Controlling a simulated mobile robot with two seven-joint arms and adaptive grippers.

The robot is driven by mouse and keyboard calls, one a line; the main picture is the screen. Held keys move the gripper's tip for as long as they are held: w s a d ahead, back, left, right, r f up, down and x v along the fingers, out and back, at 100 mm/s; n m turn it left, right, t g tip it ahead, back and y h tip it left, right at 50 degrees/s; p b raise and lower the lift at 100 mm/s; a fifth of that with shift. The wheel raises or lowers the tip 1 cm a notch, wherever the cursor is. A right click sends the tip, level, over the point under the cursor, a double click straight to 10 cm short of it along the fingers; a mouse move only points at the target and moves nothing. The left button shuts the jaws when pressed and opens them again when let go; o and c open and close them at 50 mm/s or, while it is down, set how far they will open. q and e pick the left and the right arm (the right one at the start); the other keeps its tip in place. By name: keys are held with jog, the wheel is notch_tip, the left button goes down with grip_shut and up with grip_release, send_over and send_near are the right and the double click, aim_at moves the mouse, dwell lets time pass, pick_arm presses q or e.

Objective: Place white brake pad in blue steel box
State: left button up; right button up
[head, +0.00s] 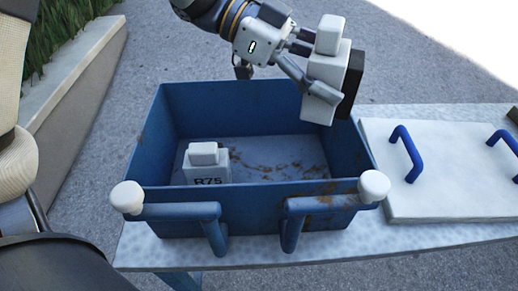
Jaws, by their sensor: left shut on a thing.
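The blue steel box (180,120) stands open on the table, with brown rust marks on its floor and front wall. My left gripper (318,82) is shut on a white brake pad (326,68) with a black face on its right side. It holds the pad tilted at the box's far right corner, overlapping the rim in the picture. Its exact height above the rim is hard to tell. A second white block (207,165), marked R75, sits inside the box at the left. My right gripper is not in view.
The box's front has blue bar handles (305,205) and white knobs (374,186) at its corners. A white lid-like panel (440,195) with blue handles (407,153) lies on the table (450,242) at the right. The box floor's middle and right are free.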

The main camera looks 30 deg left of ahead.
pick_arm(q)
jog(key=shift+f, duration=0.15)
notch_tip(320, 180, down, 17)
jog(key=shift+d+f+b, duration=0.1)
jog(key=shift+f+b, duration=0.1)
jog(key=shift+b, duration=1)
jog(key=shift+f, duration=0.2)
jog(key=shift+r, duration=0.1)
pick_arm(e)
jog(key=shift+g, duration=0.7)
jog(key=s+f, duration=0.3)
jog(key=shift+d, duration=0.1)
pick_arm(q)
jog(key=shift+f, duration=0.25)
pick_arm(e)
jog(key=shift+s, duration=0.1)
pick_arm(q)
jog(key=shift+f, duration=0.3)
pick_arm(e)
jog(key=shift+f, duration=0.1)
pick_arm(q)
jog(key=o, duration=2)
jog(key=shift+c, duration=0.2)
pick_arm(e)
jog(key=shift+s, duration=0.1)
